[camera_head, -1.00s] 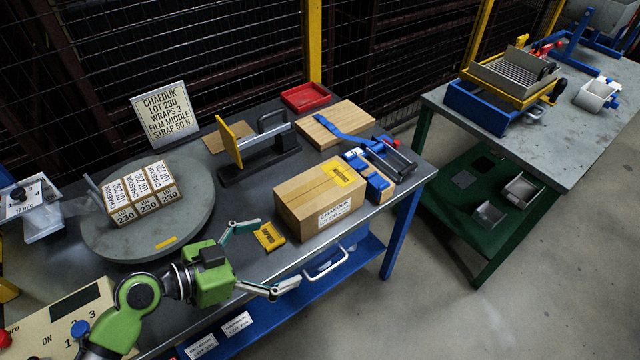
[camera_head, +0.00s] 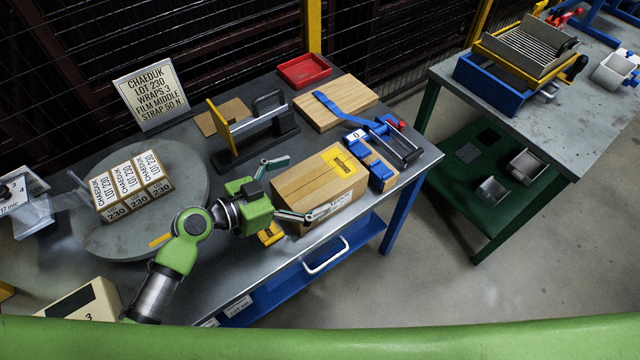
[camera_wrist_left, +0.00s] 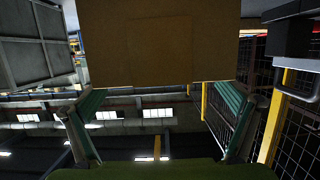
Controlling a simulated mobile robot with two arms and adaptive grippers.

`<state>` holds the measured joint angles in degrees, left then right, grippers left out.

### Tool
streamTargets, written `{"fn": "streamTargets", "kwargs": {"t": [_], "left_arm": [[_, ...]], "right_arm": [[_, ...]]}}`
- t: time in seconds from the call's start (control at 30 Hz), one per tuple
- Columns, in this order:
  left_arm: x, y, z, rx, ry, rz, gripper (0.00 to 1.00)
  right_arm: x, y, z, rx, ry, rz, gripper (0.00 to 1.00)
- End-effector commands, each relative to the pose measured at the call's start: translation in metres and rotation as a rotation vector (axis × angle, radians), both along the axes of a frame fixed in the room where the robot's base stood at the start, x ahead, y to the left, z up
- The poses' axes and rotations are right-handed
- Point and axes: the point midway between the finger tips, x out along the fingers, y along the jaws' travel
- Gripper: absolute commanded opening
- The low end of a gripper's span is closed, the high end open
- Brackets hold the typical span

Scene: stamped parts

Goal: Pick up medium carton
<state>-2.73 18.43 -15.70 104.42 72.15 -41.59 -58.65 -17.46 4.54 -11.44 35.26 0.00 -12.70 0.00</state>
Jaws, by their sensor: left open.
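The brown carton (camera_head: 313,190) with a yellow label on its top sits on the grey bench near the front right. A white printed label on its front side is partly covered by a finger. My left gripper (camera_head: 287,190) is open at the carton's left end. One finger is along the back side and the other along the front side. In the left wrist view the carton's end face (camera_wrist_left: 140,45) fills the upper middle, above and between the open fingers (camera_wrist_left: 158,105). I cannot tell whether they touch it. My right gripper is not in view.
Several small labelled cartons (camera_head: 131,184) stand on the round turntable (camera_head: 190,190) at left. A strap tool (camera_head: 380,160) lies close to the carton's right. A black-handled sealer (camera_head: 255,140) and a wooden board (camera_head: 335,102) are behind. A yellow item (camera_head: 270,234) lies at the front.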

Motion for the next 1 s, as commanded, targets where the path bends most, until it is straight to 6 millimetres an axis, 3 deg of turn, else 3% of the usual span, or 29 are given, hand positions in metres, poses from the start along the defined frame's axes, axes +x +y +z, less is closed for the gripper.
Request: {"fn": "streamTargets", "kwargs": {"t": [0.07, 0.17, 0.4, 0.67, 0.77, 0.97, 1.0], "left_arm": [[0.005, -0.005, -0.001, -0.002, 0.002, 0.001, 1.00], [0.014, -0.014, -0.004, -0.005, 0.001, 0.001, 1.00], [0.030, -0.033, -0.016, -0.002, 0.001, 0.001, 1.00], [0.032, -0.035, -0.019, 0.000, 0.000, 0.000, 1.00], [0.031, -0.035, -0.018, 0.001, 0.001, 0.000, 0.79], [0.031, -0.035, -0.018, 0.001, 0.000, 0.001, 0.27], [0.034, -0.036, -0.012, -0.007, -0.009, 0.003, 0.27]], "right_arm": [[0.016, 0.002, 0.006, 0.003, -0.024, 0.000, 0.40], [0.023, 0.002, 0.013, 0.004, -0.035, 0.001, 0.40], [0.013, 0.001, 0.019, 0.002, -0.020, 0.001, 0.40], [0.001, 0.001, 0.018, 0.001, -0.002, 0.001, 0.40], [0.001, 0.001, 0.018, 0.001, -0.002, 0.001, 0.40], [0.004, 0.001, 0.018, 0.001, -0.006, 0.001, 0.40], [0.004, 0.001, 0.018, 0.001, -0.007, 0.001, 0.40]]}}
